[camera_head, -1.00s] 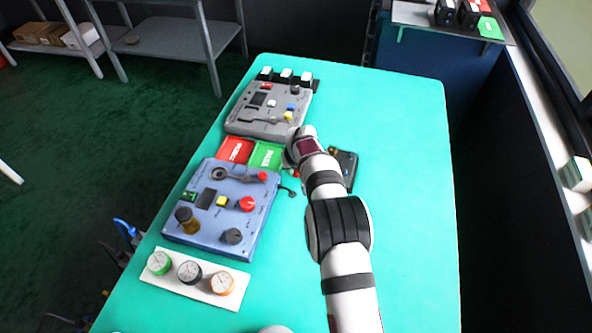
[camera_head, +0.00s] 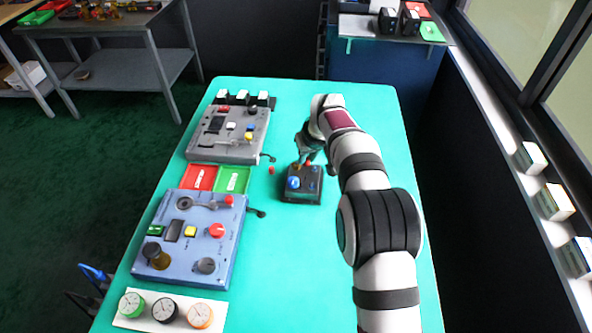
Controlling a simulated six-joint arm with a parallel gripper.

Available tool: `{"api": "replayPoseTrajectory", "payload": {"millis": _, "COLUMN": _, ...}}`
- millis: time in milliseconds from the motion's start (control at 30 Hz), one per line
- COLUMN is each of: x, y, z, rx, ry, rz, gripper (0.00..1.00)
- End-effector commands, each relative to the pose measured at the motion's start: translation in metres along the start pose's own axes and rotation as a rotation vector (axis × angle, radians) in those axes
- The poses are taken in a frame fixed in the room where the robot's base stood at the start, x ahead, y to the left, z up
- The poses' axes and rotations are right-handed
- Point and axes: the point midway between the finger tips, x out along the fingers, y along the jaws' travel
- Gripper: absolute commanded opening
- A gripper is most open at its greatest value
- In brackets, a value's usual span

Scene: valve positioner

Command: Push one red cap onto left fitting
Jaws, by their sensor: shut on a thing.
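A black box (camera_head: 302,197), which looks like the valve positioner, stands on the green table with blue round parts (camera_head: 293,183) on its top. Which of its fittings is the left one is too small to tell. My gripper (camera_head: 308,160) points down just above the back of the box. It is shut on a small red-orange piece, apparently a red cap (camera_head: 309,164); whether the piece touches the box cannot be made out. Another small red cap (camera_head: 271,170) lies on the table left of the box. The fingertips are small and partly hidden by my wrist.
A red tray (camera_head: 201,178) and a green tray (camera_head: 233,180) lie left of the box. A grey panel (camera_head: 230,135) stands behind them and a blue panel (camera_head: 195,240) in front. A white strip with gauges (camera_head: 165,310) is at the front left. The table before the box is clear.

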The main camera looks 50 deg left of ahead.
Motion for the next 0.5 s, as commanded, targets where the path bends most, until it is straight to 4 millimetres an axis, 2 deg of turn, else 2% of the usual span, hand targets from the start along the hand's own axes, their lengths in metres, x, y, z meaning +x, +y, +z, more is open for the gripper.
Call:
{"api": "replayPoseTrajectory", "payload": {"millis": 100, "x": 0.010, "y": 0.017, "z": -0.021, "rx": 0.003, "ry": -0.001, "rz": 0.003, "gripper": 0.00}}
{"api": "replayPoseTrajectory", "payload": {"millis": 200, "x": 0.013, "y": 0.027, "z": -0.029, "rx": 0.008, "ry": -0.002, "rz": 0.006, "gripper": 0.00}}
{"api": "replayPoseTrajectory", "payload": {"millis": 500, "x": 0.017, "y": 0.036, "z": -0.030, "rx": 0.019, "ry": 0.000, "rz": 0.008, "gripper": 0.00}}
